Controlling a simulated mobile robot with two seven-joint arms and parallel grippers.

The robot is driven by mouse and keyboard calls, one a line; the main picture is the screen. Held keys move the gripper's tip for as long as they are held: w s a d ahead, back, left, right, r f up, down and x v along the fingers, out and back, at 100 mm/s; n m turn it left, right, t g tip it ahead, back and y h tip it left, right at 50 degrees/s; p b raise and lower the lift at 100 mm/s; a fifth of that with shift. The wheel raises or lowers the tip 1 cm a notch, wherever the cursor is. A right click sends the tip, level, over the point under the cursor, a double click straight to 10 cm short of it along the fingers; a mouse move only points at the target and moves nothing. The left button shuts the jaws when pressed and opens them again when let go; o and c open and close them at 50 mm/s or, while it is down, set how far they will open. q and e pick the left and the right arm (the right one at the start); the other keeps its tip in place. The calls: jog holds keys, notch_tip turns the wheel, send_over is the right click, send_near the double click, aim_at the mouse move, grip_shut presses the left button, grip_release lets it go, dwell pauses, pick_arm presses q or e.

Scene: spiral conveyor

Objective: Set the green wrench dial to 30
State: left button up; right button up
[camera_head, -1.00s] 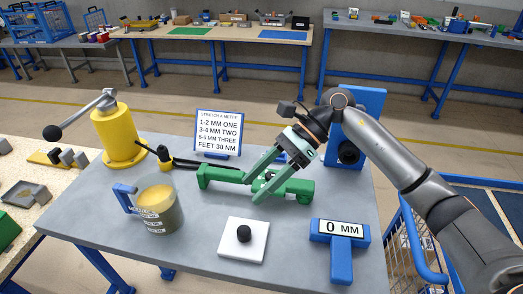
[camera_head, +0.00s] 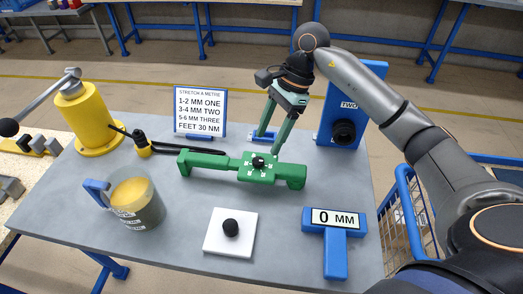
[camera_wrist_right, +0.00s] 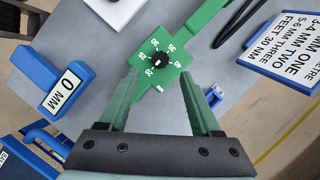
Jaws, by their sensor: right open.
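The green wrench (camera_head: 205,162) lies flat on the grey table. Its square head carries a black dial knob (camera_head: 258,162) ringed by white numbers. In the right wrist view the knob (camera_wrist_right: 161,60) sits amid the numbers on the green plate; I cannot tell surely which number it points at. My right gripper (camera_head: 271,141) is open and empty, pointing down just behind the dial, apart from the knob. In the right wrist view its two fingers (camera_wrist_right: 165,100) stand either side, short of the knob. My left gripper is not in view.
A sign (camera_head: 200,110) reads "FEET 30 NM". A blue stand (camera_head: 340,105) with a black knob is behind right. A blue "0 MM" gauge (camera_head: 336,250), white pad with black ball (camera_head: 214,242), beaker (camera_head: 150,207) and yellow lever post (camera_head: 88,125) surround the wrench.

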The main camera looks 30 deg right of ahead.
aim_at(259, 160)
jog(key=shift+x, duration=2.8)
grip_shut()
